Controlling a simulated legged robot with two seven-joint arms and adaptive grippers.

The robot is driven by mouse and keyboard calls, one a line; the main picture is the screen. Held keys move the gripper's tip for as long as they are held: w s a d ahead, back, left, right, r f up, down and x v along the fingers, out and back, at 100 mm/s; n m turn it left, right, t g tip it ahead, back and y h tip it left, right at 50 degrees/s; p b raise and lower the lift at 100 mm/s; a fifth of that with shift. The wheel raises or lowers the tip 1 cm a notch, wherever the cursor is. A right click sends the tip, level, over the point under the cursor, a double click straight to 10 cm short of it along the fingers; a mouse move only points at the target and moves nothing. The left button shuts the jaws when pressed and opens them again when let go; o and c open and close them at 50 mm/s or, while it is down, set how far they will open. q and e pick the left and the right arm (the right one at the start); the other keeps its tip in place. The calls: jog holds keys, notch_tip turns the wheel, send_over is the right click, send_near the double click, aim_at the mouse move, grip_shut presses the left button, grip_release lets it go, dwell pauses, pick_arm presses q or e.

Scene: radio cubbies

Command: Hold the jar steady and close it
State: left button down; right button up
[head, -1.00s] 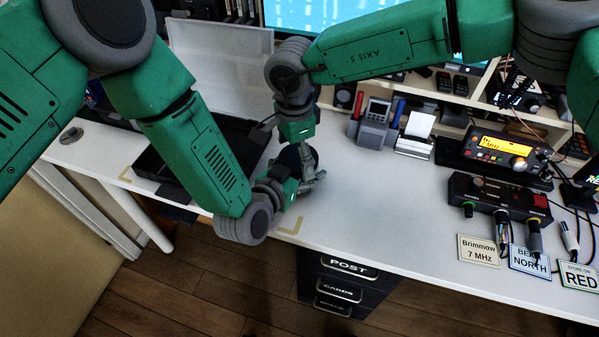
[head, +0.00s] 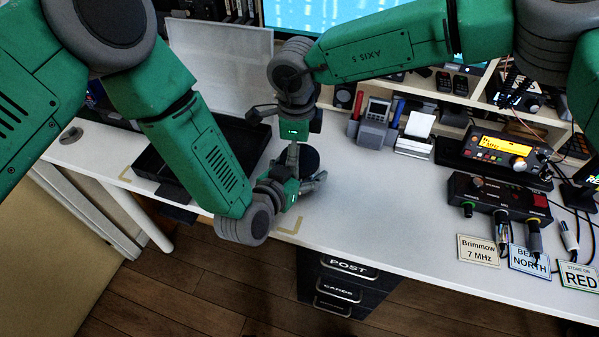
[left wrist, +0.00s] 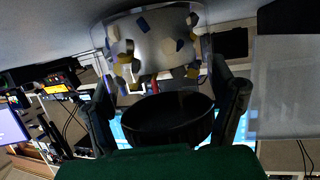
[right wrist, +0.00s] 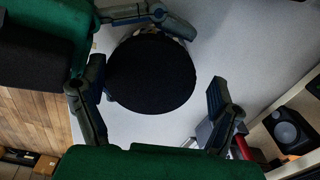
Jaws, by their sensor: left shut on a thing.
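A clear jar (left wrist: 160,38) with several blue, yellow and white pieces in it stands on the white desk, upside down in the left wrist view. Its round black lid (right wrist: 150,72) is at its mouth; I cannot tell whether it is fully seated. The lid also shows in the head view (head: 309,157). My left gripper (head: 308,184) is shut on the jar from the side, low near the desk. My right gripper (right wrist: 157,90) is over the lid with its fingers spread on either side, apart from it. Most of the jar is hidden in the head view.
An open black case (head: 180,165) lies left of the jar, its pale lid panel (head: 225,60) upright behind. A grey holder (head: 372,130) with pens stands to the right. A control box (head: 495,195) and radio (head: 500,150) are further right.

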pick_arm(q)
jog(key=shift+w+a, duration=0.1)
pick_arm(e)
jog(key=shift+s+a+r, duration=0.3)
jog(key=shift+a, duration=0.05)
pick_arm(q)
jog(key=shift+a+f, duration=0.1)
pick_arm(e)
notch_tip(320, 180, up, 12)
jog(key=shift+w+d+f, duration=0.2)
jog(key=shift+w+f, duration=0.05)
dwell(0.3)
pick_arm(q)
grip_release()
jog(key=v, duration=1.2)
